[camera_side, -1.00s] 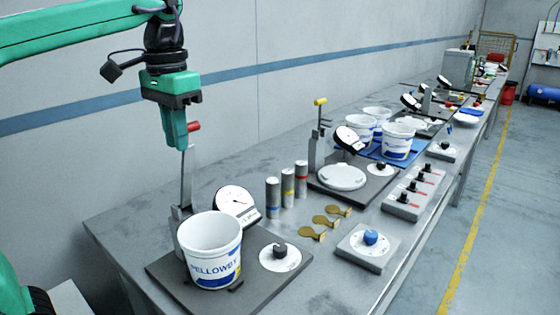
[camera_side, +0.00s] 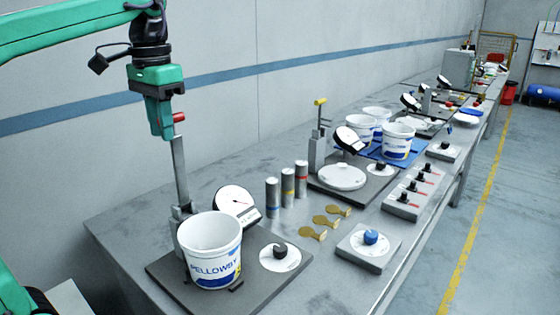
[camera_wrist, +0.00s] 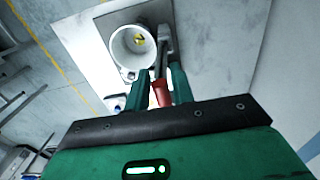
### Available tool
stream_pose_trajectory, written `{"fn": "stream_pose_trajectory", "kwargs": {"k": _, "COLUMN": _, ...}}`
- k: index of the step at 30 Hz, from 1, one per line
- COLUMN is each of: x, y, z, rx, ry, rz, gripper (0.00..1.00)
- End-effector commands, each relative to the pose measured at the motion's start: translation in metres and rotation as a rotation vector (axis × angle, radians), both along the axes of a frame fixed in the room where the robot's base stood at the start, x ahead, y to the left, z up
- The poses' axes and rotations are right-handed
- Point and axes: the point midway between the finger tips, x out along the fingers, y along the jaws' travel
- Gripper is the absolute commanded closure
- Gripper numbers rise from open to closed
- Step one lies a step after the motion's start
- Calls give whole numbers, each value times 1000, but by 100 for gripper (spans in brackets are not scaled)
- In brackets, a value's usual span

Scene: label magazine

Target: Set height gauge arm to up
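The near gauge has a grey lever arm (camera_side: 181,165) with a red grip (camera_side: 179,117) at its top. The arm stands nearly upright, leaning slightly left, at the back of a dark base plate (camera_side: 180,290). My gripper (camera_side: 167,125) is at the red grip. In the wrist view the red grip (camera_wrist: 160,93) lies between the two green fingers of my gripper (camera_wrist: 161,76), which look closed on it. A white bucket (camera_side: 210,255) with blue lettering stands on the plate in front of the arm, with a tilted dial (camera_side: 236,202) behind it.
A black knob on a white disc (camera_side: 280,257) is right of the bucket. Several banded cylinders (camera_side: 272,198), brass tags (camera_side: 313,233) and a blue-knob box (camera_side: 369,245) lie right. A second gauge with a yellow grip (camera_side: 320,101) stands farther along. The wall is behind.

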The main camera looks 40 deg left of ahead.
Motion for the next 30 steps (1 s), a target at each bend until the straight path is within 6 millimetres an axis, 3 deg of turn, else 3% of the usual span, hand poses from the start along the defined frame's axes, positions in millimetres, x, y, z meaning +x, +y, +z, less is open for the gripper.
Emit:
{"fn": "stream_pose_trajectory", "kwargs": {"k": 14, "x": 1, "y": 0, "z": 5, "rx": 0, "ry": -2, "rz": -1, "gripper": 77}}
{"fn": "stream_pose_trajectory", "kwargs": {"k": 30, "x": 1, "y": 0, "z": 54, "rx": 0, "ry": -1, "rz": 0, "gripper": 77}}
